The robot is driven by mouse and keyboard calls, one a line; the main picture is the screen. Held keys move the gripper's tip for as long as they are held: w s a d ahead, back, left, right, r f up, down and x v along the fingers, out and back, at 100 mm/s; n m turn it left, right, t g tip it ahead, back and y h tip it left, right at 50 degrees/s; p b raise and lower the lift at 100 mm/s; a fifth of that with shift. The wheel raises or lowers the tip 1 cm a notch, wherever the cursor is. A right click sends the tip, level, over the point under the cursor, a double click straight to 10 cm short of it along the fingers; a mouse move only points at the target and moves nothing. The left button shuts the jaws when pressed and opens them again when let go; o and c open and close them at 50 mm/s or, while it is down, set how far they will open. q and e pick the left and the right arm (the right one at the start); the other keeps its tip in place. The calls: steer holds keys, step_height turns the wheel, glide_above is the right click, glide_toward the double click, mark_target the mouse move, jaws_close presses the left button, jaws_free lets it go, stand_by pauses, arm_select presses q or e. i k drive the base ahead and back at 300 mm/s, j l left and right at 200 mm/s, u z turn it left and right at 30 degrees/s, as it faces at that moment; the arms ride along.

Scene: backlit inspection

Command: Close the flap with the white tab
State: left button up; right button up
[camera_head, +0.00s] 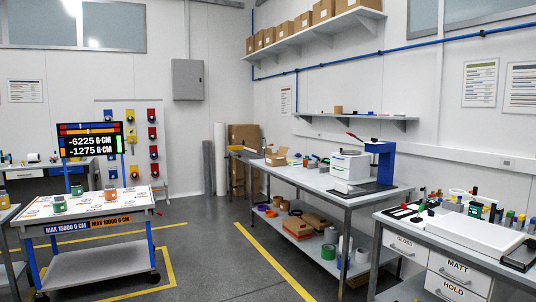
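I cannot make out a flap with a white tab in the head view. A small cardboard box (275,159) stands on the far part of the middle workbench; its top looks open, but its flaps are too small to tell apart. Neither of my grippers is in view.
The middle workbench (314,180) carries a white device (350,166) and a blue-framed press (384,160). At right, another bench holds a white flat panel (468,232) above drawers marked GLOSS, MATT and HOLD. A wheeled cart (108,216) with a display stands left. The grey floor (212,250) between is open.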

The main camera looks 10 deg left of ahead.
mark_target(267, 150)
steer(key=i+j+u, duration=0.25)
steer(key=i, duration=0.25)
steer(key=i+u, duration=0.25)
steer(key=i, duration=0.3)
steer(key=i+u, duration=0.15)
steer(key=i, duration=4.15)
steer(key=j, duration=0.15)
